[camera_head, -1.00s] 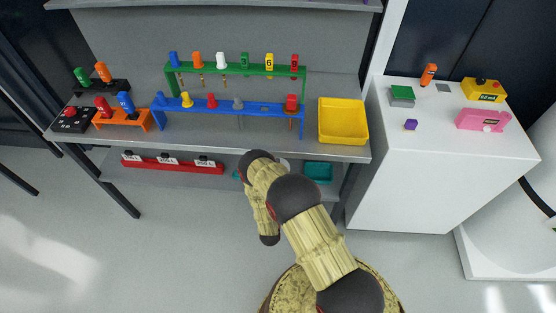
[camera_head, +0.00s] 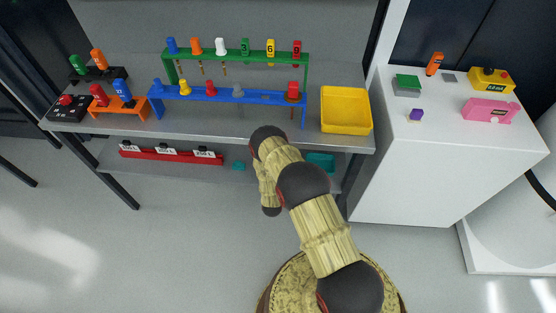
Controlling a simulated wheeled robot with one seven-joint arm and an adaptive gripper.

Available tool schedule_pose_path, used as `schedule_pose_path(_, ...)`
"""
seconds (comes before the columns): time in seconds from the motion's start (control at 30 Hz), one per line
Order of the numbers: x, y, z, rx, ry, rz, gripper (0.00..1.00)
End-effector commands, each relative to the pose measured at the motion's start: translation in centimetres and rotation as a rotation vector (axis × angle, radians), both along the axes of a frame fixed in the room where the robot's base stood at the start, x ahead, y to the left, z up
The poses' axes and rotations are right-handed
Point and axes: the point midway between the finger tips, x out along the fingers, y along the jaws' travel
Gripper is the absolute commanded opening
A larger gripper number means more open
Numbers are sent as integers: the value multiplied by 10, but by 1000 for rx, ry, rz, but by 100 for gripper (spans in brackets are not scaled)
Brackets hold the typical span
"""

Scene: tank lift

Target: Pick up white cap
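The white cap (camera_head: 221,46) sits upright on the green rack (camera_head: 180,62) at the back of the grey shelf. It is in a row between an orange cap (camera_head: 196,46) on its left and a green cap (camera_head: 245,46) on its right. My arm is folded in front of the shelf, well below and in front of the white cap. Its last visible part, a dark joint, hangs low below the shelf edge. My gripper does not show, so its fingers cannot be seen.
In front of the green rack stands a blue rack (camera_head: 225,95) with several caps. A yellow tray (camera_head: 345,109) is at the shelf's right. A white cabinet (camera_head: 400,190) stands to the right. A red rack (camera_head: 170,154) is on the lower shelf.

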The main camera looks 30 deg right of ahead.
Motion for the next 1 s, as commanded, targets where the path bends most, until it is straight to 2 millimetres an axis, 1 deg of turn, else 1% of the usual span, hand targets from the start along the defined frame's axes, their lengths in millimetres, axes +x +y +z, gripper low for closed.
schedule_pose_path(0.1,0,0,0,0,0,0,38)
schedule_pose_path(0.77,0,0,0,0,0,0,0)
schedule_pose_path(1.0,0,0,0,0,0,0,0)
